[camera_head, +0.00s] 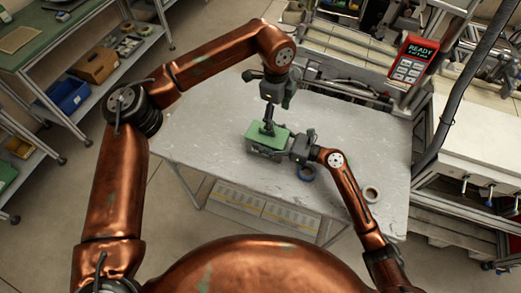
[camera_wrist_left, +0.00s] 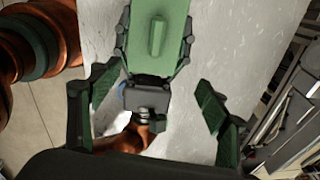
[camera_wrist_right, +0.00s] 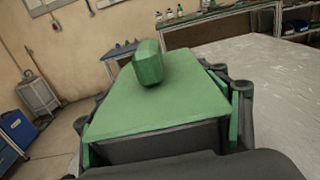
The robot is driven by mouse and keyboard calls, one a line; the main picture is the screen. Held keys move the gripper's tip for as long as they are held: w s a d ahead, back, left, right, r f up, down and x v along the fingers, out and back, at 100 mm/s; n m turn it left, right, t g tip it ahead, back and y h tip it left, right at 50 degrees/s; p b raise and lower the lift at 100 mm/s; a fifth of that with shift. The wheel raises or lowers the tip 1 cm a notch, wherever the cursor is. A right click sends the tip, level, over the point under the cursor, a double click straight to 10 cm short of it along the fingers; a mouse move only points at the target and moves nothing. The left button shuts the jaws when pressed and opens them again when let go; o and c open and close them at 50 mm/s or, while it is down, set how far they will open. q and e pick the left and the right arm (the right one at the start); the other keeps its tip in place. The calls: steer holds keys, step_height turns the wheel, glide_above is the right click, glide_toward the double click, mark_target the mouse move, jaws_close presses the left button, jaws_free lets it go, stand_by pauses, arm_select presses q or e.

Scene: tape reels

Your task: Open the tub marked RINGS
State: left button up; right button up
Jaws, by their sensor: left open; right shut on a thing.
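A dark grey tub (camera_head: 262,152) with a green lid (camera_head: 282,135) stands on the grey table, and no marking on it is readable. The lid is on the tub in the right wrist view (camera_wrist_right: 140,108), with a raised green handle (camera_wrist_right: 148,65) in its middle. My right gripper (camera_head: 287,151) is shut on the tub body, from the tub's right end in the head view. My left gripper (camera_head: 269,112) is open and empty, just above the lid. In the left wrist view the handle (camera_wrist_left: 157,36) lies beyond the open fingers, apart from them.
The table (camera_head: 205,120) is clear left of the tub. A red panel reading READY (camera_head: 410,65) stands behind at the right.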

arm_select(q)
steer(key=s+d+m+h, duration=0.1)
steer(key=d, duration=0.1)
steer(key=s+d+m, duration=0.1)
steer(key=d, duration=0.2)
steer(key=s+d+r+m+h, duration=0.1)
steer(key=d, duration=0.1)
steer(key=shift+s+d+h, duration=0.25)
steer(key=shift+s+h, duration=0.05)
steer(key=shift+s, duration=0.1)
steer(key=shift+c, duration=0.4)
steer(key=s+d+g+h, duration=0.2)
steer(key=s+d+h, duration=1.1)
steer(key=s, duration=0.2)
steer(key=w+a+r+n+t+h, duration=0.2)
steer(key=w+a+n+t, duration=0.4)
steer(key=a+n+t, duration=0.6)
steer(key=w+a+f+n+t+y, duration=0.2)
steer(key=a+f+n+t+y, duration=0.4)
steer(key=a+f+n+y, duration=0.65)
steer(key=w, duration=0.3)
steer(key=w+m, duration=0.1)
steer(key=w, duration=0.3)
steer(key=w+d+r+m, duration=0.1)
steer(key=w, duration=0.3)
steer(key=shift+w, duration=0.25)
